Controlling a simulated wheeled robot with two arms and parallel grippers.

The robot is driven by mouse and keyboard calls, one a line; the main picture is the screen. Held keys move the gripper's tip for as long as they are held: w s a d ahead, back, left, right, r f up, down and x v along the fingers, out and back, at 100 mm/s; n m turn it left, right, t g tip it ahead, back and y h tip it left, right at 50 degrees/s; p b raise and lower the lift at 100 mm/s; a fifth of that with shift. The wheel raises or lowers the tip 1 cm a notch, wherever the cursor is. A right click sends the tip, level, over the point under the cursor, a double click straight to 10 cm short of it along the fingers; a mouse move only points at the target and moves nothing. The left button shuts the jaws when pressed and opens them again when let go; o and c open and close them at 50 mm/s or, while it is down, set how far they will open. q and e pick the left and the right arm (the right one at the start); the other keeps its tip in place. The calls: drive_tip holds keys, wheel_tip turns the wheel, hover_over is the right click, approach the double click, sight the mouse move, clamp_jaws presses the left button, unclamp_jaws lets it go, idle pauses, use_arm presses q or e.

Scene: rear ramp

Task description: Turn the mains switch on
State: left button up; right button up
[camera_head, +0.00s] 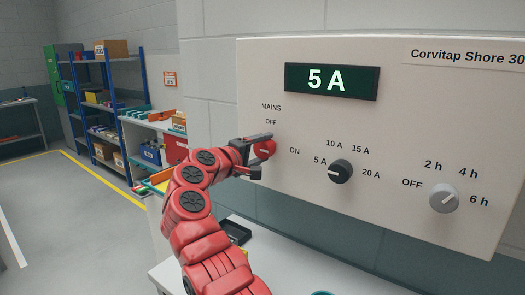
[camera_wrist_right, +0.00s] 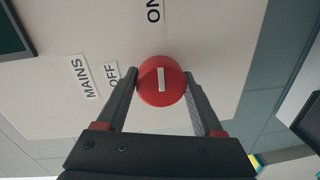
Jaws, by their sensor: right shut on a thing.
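The mains switch is a round red knob (camera_head: 265,149) with a white bar, on the left part of a pale panel (camera_head: 400,130). Labels MAINS and OFF are above it, ON to its right. In the right wrist view, the knob (camera_wrist_right: 150,95) sits between the two fingers of my right gripper (camera_wrist_right: 162,84), which is shut on it. The white bar lies along the line towards the ON label. In the head view, my right gripper (camera_head: 258,155) reaches the knob from the left and partly covers it. My left gripper is not in view.
The display (camera_head: 332,81) reads 5 A. A black knob (camera_head: 340,171) is at 5 A and a grey knob (camera_head: 444,198) has OFF and hour marks. A black tray (camera_head: 236,232) lies on the bench below. Shelving (camera_head: 100,100) stands far left, with open floor before it.

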drive_tip(key=shift+f, duration=0.1)
drive_tip(key=o, duration=1.4)
drive_tip(key=shift+s, duration=0.1)
drive_tip(key=shift+s+a, duration=0.25)
drive_tip(key=shift+a, duration=0.05)
drive_tip(key=b+v, duration=0.1)
drive_tip(key=v, duration=0.4)
drive_tip(key=b+v, duration=0.2)
drive_tip(key=v, duration=0.4)
drive_tip(key=b+v, duration=0.1)
drive_tip(key=v, duration=0.4)
drive_tip(key=shift+s+a+r, duration=0.1)
drive_tip(key=shift+s+r, duration=0.15)
drive_tip(key=shift+r, duration=0.05)
